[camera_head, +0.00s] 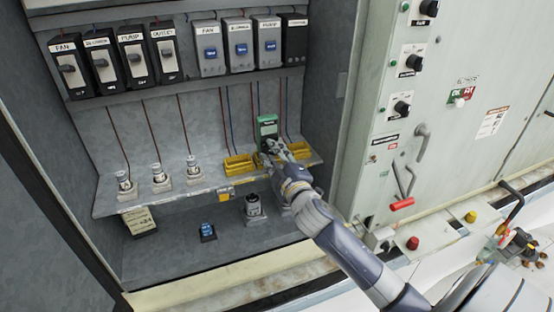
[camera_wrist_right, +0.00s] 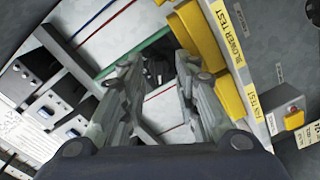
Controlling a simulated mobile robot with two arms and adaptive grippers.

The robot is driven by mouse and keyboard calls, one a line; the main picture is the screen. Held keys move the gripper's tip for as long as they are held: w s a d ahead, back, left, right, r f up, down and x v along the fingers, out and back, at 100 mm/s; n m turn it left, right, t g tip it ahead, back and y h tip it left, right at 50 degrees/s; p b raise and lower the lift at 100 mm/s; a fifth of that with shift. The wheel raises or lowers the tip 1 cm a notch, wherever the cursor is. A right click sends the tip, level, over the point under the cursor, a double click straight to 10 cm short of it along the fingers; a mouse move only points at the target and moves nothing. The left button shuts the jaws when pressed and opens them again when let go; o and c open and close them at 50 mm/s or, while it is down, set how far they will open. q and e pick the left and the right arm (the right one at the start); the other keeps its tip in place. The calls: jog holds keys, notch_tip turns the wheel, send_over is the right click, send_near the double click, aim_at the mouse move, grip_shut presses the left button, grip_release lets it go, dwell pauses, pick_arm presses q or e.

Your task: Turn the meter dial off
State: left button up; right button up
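The meter (camera_head: 267,122) is a small green handheld unit with a dark screen, standing on the shelf inside the open cabinet. My right gripper (camera_head: 274,149) is at the meter's lower front and covers its lower part, so the dial is hidden in the head view. In the right wrist view, the two fingers of my right gripper (camera_wrist_right: 160,70) are apart, with a small dark shape between their tips. I cannot tell whether that shape is the dial or whether the fingers touch it. My left gripper is not in view.
Yellow trays (camera_head: 238,165) sit on the shelf beside the meter. Fuse-like parts (camera_head: 160,178) stand to the left. Switch boxes (camera_head: 240,49) hang above, with thin wires running down. The cabinet's panel (camera_head: 385,160) with knobs and a red-handled lever stands right of my arm.

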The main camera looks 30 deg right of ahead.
jog(key=v, duration=1.2)
notch_tip(320, 180, down, 35)
jog(key=s+m+g+y+b, duration=0.2)
jog(key=g+b, duration=0.4)
jog(key=s+a+f+m+g+b, duration=0.1)
jog(key=s+a+f+g+b, duration=0.1)
jog(key=s+f, duration=0.65)
jog(key=s+a+f+m+g+b, duration=0.1)
jog(key=s+a+f+g, duration=0.15)
jog(key=f, duration=1.15)
jog(key=s+a+f+m+g+y+b, duration=0.1)
jog(key=s+a+f+g+b, duration=0.1)
jog(key=s+f, duration=0.8)
jog(key=s+a+f+m+g+y+b, duration=0.1)
jog(key=s+a+f+m+g+b, duration=0.1)
jog(key=s+f, duration=0.8)
jog(key=s+a+g+b, duration=0.1)
jog(key=s+a+g, duration=0.1)
jog(key=s, duration=0.5)
jog(key=shift+s+a+f, duration=0.25)
jog(key=shift+s+f, duration=0.1)
